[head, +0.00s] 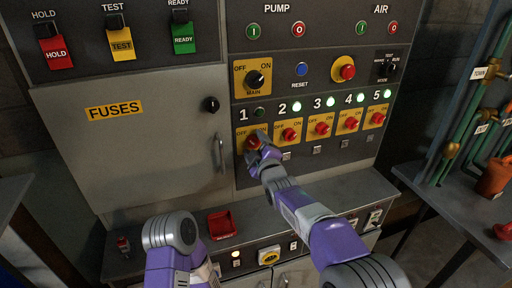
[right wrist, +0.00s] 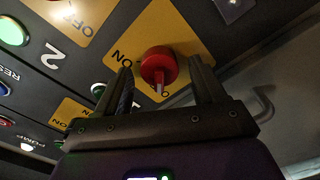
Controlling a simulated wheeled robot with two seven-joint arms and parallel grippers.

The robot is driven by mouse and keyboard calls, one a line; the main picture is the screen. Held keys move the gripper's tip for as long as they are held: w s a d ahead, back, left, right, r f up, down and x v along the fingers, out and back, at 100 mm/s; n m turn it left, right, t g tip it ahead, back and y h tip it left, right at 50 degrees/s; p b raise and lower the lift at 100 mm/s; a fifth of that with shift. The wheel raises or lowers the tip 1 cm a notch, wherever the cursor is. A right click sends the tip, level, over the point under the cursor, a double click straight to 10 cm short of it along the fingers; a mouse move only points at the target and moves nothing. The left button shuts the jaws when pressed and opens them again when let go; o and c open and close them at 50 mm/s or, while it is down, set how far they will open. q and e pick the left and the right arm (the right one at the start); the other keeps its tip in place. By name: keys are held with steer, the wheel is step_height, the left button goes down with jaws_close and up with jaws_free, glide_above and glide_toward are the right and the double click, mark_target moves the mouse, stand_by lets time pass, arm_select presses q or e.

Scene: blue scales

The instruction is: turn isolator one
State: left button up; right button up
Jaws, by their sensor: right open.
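Isolator one is a red knob (right wrist: 158,66) on a yellow OFF/ON plate (right wrist: 180,30), under the number 1 on the panel. In the head view its knob (head: 252,142) is partly covered by my right gripper (head: 258,147). In the right wrist view my right gripper (right wrist: 162,78) is open, with one finger on each side of the knob and gaps showing between. A white mark on the knob points toward lettering partly hidden between the fingers. The lamp above isolator one (head: 259,112) is dark. My left gripper is out of view; only my left arm shows.
Isolators two (head: 290,134) to five stand in a row to the right, under lit green lamps. A fuse cabinet door with a handle (head: 219,154) is close on the left. A ledge with a red tray (head: 222,224) lies below. Pipes (head: 470,120) stand at far right.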

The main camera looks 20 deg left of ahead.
steer(key=v, duration=0.7)
steer(key=shift+s+d, duration=0.15)
steer(key=shift+s, duration=0.1)
